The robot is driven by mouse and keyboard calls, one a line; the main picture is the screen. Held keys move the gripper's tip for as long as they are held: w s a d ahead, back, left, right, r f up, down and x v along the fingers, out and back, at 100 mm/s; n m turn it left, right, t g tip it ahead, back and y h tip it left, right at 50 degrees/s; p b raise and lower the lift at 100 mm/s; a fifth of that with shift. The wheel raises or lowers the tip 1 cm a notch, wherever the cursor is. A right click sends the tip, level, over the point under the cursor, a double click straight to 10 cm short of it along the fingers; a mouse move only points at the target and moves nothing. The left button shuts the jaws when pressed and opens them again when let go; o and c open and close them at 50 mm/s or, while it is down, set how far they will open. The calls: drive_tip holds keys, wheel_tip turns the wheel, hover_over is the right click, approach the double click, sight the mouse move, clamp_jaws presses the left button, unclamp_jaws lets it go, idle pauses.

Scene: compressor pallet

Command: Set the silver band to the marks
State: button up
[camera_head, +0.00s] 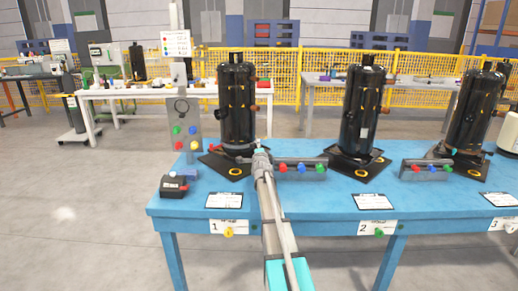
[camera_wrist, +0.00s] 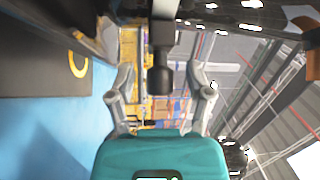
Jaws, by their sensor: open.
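A black compressor (camera_head: 237,100) stands on a dark base pad at the left end of the blue table. A greyish ring (camera_head: 238,149) shows low around it and may be the silver band; its marks are too small to make out. My gripper (camera_head: 260,151) is at the lower right of this compressor. In the wrist view my gripper (camera_wrist: 160,78) is open, with a dark stub (camera_wrist: 160,50) showing between or just beyond its fingers. I cannot tell whether they touch it. No silver band is clear in the wrist view.
The blue table (camera_head: 300,203) also bears a middle compressor (camera_head: 361,105) and a right compressor (camera_head: 470,110). A rail with coloured knobs (camera_head: 301,165) lies right of my gripper. A small black box (camera_head: 174,186) sits at the left front corner. A grey panel (camera_head: 186,125) stands behind it.

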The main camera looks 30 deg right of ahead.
clamp_jaws()
idle(0.3)
drive_tip(key=shift+r+p, duration=0.65)
drive_tip(key=shift+p, duration=0.05)
unclamp_jaws()
